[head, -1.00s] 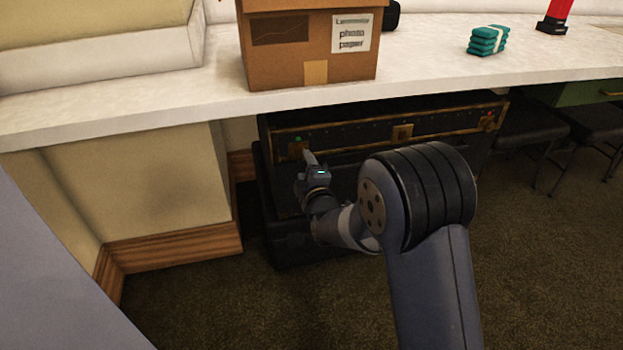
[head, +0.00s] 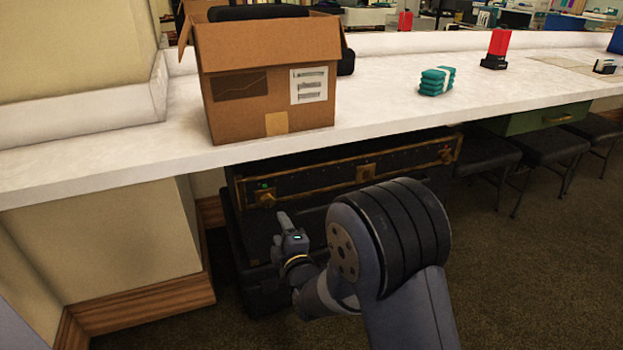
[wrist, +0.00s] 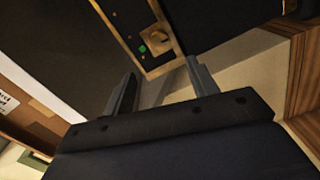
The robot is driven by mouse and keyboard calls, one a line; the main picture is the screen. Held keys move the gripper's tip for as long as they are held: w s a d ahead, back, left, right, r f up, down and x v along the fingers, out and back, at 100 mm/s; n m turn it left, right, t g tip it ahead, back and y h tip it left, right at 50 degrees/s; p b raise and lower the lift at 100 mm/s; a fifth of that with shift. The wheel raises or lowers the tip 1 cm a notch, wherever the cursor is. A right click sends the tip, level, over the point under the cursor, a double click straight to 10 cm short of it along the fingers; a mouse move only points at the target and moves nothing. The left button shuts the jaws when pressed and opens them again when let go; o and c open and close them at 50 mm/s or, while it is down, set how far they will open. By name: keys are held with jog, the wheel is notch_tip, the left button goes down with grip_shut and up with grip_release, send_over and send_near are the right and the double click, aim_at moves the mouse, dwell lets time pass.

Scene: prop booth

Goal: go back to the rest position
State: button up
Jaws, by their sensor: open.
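My gripper (head: 283,220) is low in front of the dark trunk under the counter in the head view, a little below the trunk's left latch. In the wrist view my gripper (wrist: 160,80) shows two fingers apart with nothing between them. The black trunk (head: 350,172) has brass-coloured edging, a centre latch and a small green light at its left end; its edge with the green light (wrist: 142,48) also shows beyond the fingers in the wrist view. My arm hides part of the trunk's front.
A white counter (head: 390,112) runs above the trunk. On it stand an open cardboard box (head: 240,110), a teal bundle (head: 437,82) and a red-and-black object (head: 497,50). Dark stools (head: 550,146) stand at the right. Carpet (head: 520,270) is clear at the lower right.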

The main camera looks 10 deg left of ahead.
aim_at(268, 203)
jog(key=b+x, duration=0.3)
jog(key=x, duration=0.7)
jog(key=shift+w+a+f, duration=0.1)
jog(key=shift+w+a, duration=0.1)
jog(key=shift+w, duration=0.15)
jog(key=shift+s+d, duration=0.1)
